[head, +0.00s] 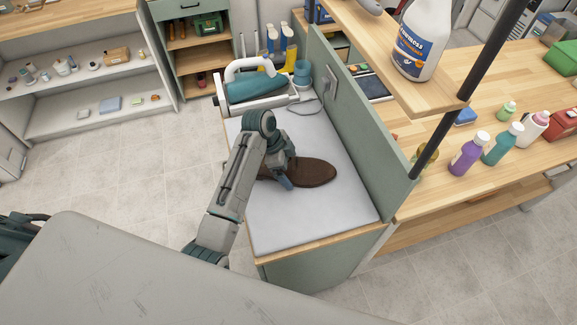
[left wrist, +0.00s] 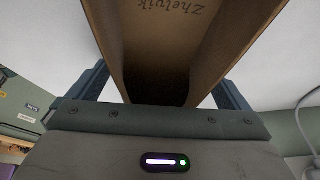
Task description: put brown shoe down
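The brown shoe (head: 312,173) is over the grey top (head: 310,218) of the green bench, toe pointing right. I cannot tell whether its sole touches the top. My left gripper (head: 284,178) reaches down over the shoe's heel end and hides part of it. In the left wrist view the shoe's open inside (left wrist: 165,45) with printed lettering fills the space between my two fingers, one finger against each side, so the gripper looks shut on it. My right gripper is in neither view.
A green panel (head: 362,120) rises along the bench's right side. A white frame with a teal roll (head: 257,88) stands at its far end. Bare grey top lies in front of the shoe. Bottles (head: 468,153) stand on the wooden counter at right.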

